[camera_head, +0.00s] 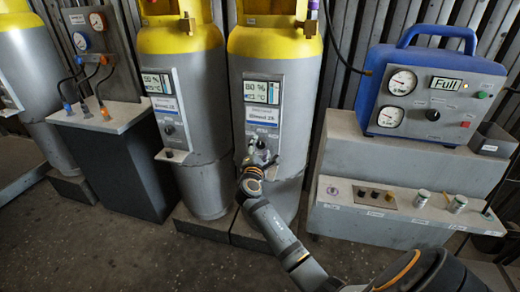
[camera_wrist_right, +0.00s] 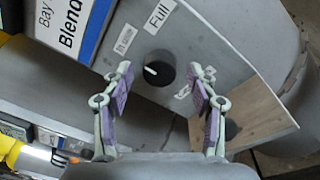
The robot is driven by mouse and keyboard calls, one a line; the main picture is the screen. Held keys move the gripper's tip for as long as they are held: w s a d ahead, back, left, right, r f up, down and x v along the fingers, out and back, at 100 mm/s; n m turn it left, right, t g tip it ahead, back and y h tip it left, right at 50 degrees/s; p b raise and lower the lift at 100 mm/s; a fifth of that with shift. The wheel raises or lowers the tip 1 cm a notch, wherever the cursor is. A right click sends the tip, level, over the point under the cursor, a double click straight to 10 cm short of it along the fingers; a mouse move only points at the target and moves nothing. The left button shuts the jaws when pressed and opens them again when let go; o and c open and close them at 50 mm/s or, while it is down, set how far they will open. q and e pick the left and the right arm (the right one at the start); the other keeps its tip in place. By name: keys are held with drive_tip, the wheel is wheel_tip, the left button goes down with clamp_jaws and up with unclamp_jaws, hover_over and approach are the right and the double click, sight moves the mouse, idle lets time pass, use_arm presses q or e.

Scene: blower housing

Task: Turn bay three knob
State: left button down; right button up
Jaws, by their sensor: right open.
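The black round knob (camera_wrist_right: 159,69) with a white pointer mark sits on a grey panel (camera_wrist_right: 190,40) in the right wrist view, below a "Full" label. My right gripper (camera_wrist_right: 161,88) is open, its purple-padded fingers on either side of the knob's place in the picture, apart from it. In the head view my right gripper (camera_head: 257,158) is in front of the lower panel of the right-hand grey and yellow cylinder (camera_head: 300,100). It mostly hides the knob there. The bay number cannot be read. My left gripper is not in view.
Another cylinder (camera_head: 207,105) with a similar panel and black knob (camera_head: 169,129) stands to the left. A blue gauge box (camera_head: 433,60) stands on a grey stepped bench (camera_head: 345,215) at right. A dark cabinet (camera_head: 115,165) with gauges above it stands at left.

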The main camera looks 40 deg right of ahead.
drive_tip(key=c, duration=1.2)
drive_tip(key=shift+f, duration=0.1)
